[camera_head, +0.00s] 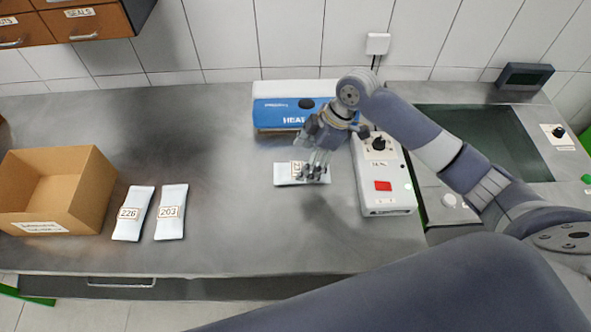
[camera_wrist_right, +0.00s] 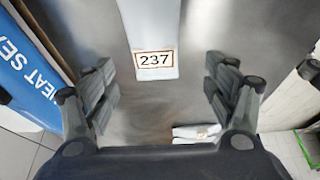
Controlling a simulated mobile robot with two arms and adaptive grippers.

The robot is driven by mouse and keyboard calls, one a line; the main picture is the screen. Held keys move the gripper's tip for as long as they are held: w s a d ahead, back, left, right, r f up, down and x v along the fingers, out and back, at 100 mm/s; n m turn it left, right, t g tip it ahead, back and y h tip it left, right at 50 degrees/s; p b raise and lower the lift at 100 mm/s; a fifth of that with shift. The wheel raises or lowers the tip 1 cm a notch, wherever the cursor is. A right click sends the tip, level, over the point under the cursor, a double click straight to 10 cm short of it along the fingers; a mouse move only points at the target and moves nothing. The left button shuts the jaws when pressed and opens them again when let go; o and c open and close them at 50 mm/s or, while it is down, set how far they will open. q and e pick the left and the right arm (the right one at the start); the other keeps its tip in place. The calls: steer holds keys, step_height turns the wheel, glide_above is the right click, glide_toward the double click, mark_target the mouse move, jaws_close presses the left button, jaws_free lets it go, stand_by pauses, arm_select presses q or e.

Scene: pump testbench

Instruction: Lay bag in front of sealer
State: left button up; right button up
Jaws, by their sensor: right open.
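The white bag (camera_head: 283,174) lies flat on the steel counter, lengthwise along the front of the blue heat sealer (camera_head: 275,112), a little apart from it. Its label reads 237 on the bag in the right wrist view (camera_wrist_right: 155,30), where its far end leaves the frame. My right gripper (camera_head: 315,172) hangs over the right part of the bag and hides some of it. Its fingers (camera_wrist_right: 160,88) are spread wide with nothing between them. I cannot tell whether the fingertips touch the bag. My left gripper is not in view.
Bag 226 (camera_head: 131,222) and bag 203 (camera_head: 171,222) lie left, beside an open cardboard box (camera_head: 85,190). The counter between bag 203 and the sealer is clear.

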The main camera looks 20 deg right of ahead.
mark_target(296, 170)
steer(key=x, duration=0.1)
steer(key=p+x, duration=0.1)
steer(key=x, duration=0.2)
steer(key=shift+w+f+p, duration=0.35)
steer(key=shift+f+p, duration=0.05)
steer(key=shift+w+a+f, duration=0.1)
steer(key=shift+a+f, duration=0.05)
steer(key=shift+f, duration=0.3)
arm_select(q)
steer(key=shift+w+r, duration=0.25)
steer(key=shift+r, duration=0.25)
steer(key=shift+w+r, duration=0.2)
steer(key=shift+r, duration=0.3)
arm_select(e)
steer(key=c, duration=1.4)
steer(key=shift+r, duration=0.1)
